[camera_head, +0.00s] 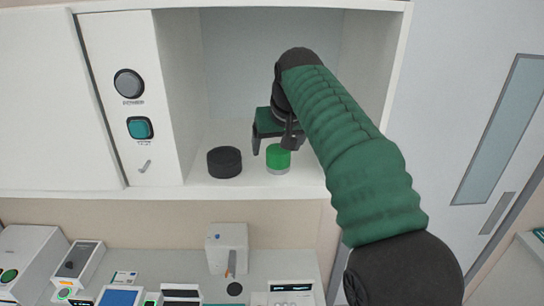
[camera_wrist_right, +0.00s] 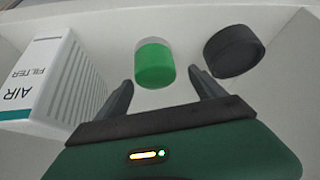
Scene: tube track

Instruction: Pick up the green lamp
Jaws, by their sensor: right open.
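The green lamp (camera_head: 278,158) is a short green cylinder with a pale base, standing upright on the floor of the open white cabinet. In the right wrist view the lamp (camera_wrist_right: 154,65) shows just beyond my fingertips, roughly centred between them. My right gripper (camera_head: 273,146) is open and empty, close to the lamp; it also shows in the right wrist view (camera_wrist_right: 161,80). I cannot tell whether a finger touches the lamp. My left gripper is not in view.
A black round cap (camera_head: 224,162) stands left of the lamp. An air filter box (camera_wrist_right: 50,80) stands on its other side, hidden behind my arm in the head view. The cabinet's front edge (camera_head: 215,192) runs below. Several devices sit on the counter (camera_head: 195,272).

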